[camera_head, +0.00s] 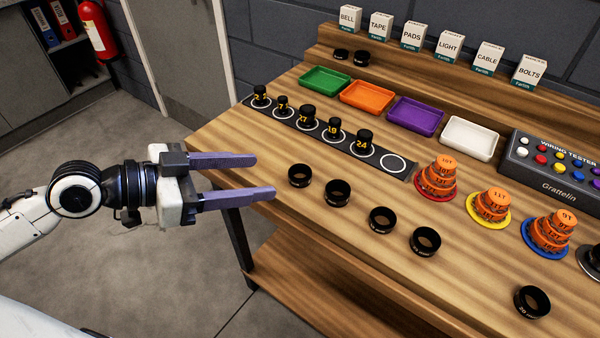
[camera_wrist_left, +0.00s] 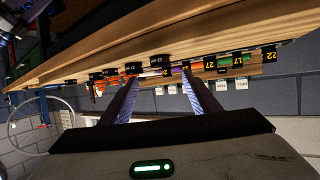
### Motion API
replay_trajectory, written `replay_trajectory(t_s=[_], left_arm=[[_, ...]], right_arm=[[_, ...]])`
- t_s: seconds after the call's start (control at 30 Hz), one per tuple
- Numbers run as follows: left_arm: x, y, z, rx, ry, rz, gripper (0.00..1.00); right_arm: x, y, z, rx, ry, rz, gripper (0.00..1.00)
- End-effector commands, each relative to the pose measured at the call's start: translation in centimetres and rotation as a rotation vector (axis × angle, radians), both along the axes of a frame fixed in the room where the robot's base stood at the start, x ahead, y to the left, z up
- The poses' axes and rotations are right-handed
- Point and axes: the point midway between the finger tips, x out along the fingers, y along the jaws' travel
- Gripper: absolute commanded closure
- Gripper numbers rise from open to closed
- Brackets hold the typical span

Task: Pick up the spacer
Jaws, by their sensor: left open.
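Several black ring-shaped spacers lie on the wooden bench. A row of them runs along the front: one nearest the gripper (camera_head: 299,176), then a second (camera_head: 337,193), a third (camera_head: 381,220) and a fourth (camera_head: 425,241). Another spacer (camera_head: 532,302) lies apart at the front right. Which one the task means I cannot tell. My left gripper (camera_head: 265,176) is open and empty, at the bench's left front edge, its fingers pointing toward the nearest spacer but short of it. In the left wrist view a black ring (camera_wrist_left: 156,61) shows beyond and between the fingertips. My right gripper is out of view.
Numbered black pieces stand on a dark strip (camera_head: 393,163) with an empty white circle. Behind are green (camera_head: 326,80), orange, purple and white trays. Stacked orange rings (camera_head: 437,175) and a wiring tester (camera_head: 560,180) stand right. Two black rings (camera_head: 341,54) sit at the back.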

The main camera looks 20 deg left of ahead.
Motion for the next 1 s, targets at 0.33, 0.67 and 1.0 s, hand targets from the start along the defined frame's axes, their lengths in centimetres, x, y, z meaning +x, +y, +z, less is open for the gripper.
replay_trajectory(t_s=[0.33,0.67,1.0], left_arm=[[2.2,-2.3,-1.1,-0.001,0.000,-0.001,0.44],[4.3,-4.3,-2.2,-0.004,0.001,-0.001,0.44],[5.7,-5.7,-3.4,0.003,0.001,-0.002,0.44]], right_arm=[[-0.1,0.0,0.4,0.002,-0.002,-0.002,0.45],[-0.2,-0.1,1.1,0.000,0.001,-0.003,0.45],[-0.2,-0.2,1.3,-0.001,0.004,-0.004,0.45]])
